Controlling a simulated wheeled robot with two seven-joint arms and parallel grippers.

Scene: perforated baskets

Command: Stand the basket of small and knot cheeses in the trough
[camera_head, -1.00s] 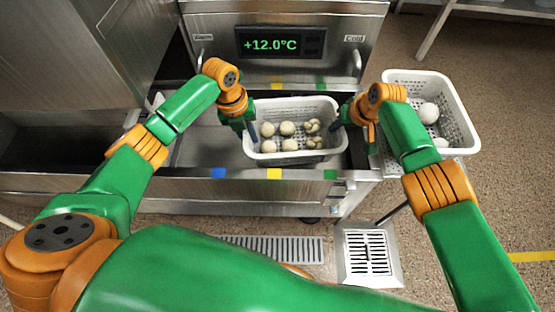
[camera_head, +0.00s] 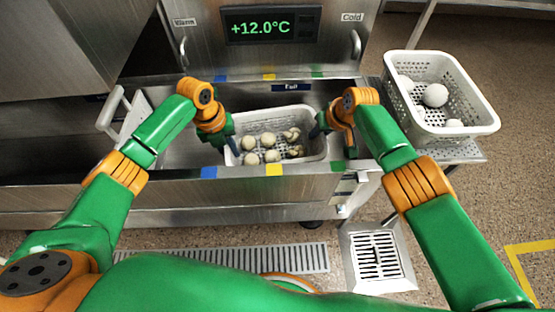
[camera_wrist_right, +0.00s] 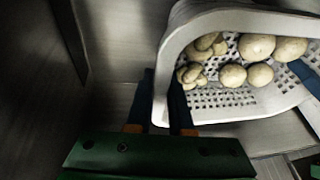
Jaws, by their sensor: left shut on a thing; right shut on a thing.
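A white perforated basket (camera_head: 281,114) holds several small round cheeses (camera_head: 250,142) and, on its right side, knotted ones (camera_head: 292,134). It is level and sits inside the steel trough (camera_head: 180,152), below the trough's back edge. I cannot tell whether its base touches the trough floor. My left gripper (camera_head: 231,143) is shut on the basket's left end wall. My right gripper (camera_head: 318,130) is shut on the right end wall. In the right wrist view the fingers (camera_wrist_right: 166,105) straddle the basket's wall (camera_wrist_right: 163,62), with knotted cheeses (camera_wrist_right: 200,60) just inside.
A second white basket (camera_head: 462,131) with larger round white cheeses (camera_head: 435,95) stands on a steel shelf to the right. Blue, yellow (camera_head: 274,169) and green marks line the trough's edges. A display (camera_head: 271,24) reads +12.0°C. The trough's left part is empty.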

